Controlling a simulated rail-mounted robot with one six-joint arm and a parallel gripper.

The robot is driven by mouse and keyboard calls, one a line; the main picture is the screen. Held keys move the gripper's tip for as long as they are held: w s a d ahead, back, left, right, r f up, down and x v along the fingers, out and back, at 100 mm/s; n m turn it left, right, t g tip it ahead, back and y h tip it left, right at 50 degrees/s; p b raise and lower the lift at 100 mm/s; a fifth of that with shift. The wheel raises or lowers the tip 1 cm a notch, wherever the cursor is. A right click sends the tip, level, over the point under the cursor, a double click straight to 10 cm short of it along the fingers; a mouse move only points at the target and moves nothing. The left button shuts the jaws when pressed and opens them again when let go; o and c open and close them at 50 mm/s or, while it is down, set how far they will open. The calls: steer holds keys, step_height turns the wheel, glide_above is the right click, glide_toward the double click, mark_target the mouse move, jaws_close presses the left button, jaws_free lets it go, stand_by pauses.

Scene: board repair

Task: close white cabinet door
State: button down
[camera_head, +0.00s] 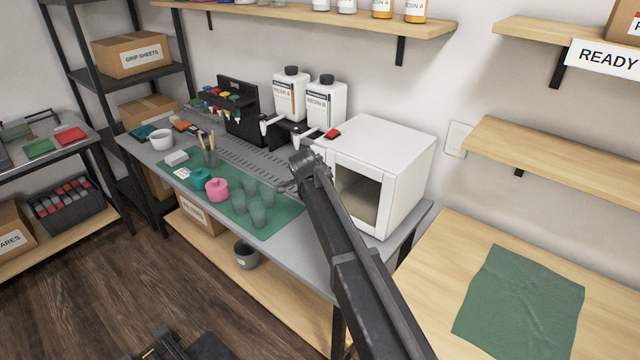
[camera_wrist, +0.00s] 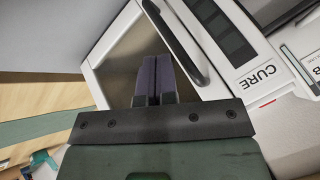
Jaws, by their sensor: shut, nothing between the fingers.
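The white cabinet (camera_head: 405,150) stands on the right end of the grey bench, with a dark window in its front. In the wrist view its white-framed door (camera_wrist: 110,75) has a glass pane and a dark bar handle (camera_wrist: 177,42), beside a panel marked CURE (camera_wrist: 258,77). The door looks shut or nearly shut; I cannot tell if a gap is left. My gripper (camera_wrist: 157,62) is shut and empty, its dark fingers in front of the pane, left of the handle. I cannot tell if they touch it. In the head view my arm hides part of the cabinet front.
Two white resin bottles (camera_head: 291,93) stand behind, left of the cabinet. Several translucent cups (camera_head: 257,213) and a pink pot (camera_head: 217,189) sit on a green mat (camera_head: 283,222). A wooden shelf (camera_head: 560,160) is at the right. A wooden table with a green cloth (camera_head: 520,305) lies front right.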

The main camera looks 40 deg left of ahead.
steer(key=s+a+f+p+v, duration=0.1)
steer(key=p+v, duration=0.7)
steer(key=v, duration=0.3)
steer(key=shift+s+a, duration=0.2)
steer(key=shift+s, duration=0.2)
steer(key=shift+r, duration=0.15)
steer(key=s+d+f+n+g, duration=0.1)
steer(key=s+d+n+g, duration=0.1)
steer(key=d, duration=2.1)
steer(key=s+d+f+n+g+h, duration=0.1)
steer(key=s+d+n+g, duration=0.1)
steer(key=d, duration=2.1)
steer(key=s+d+f+n+g+h, duration=0.1)
steer(key=s+d+g, duration=0.1)
steer(key=d, duration=2.1)
steer(key=shift+s+f+n+g, duration=0.2)
steer(key=shift+n+g, duration=0.2)
steer(key=shift+g, duration=0.2)
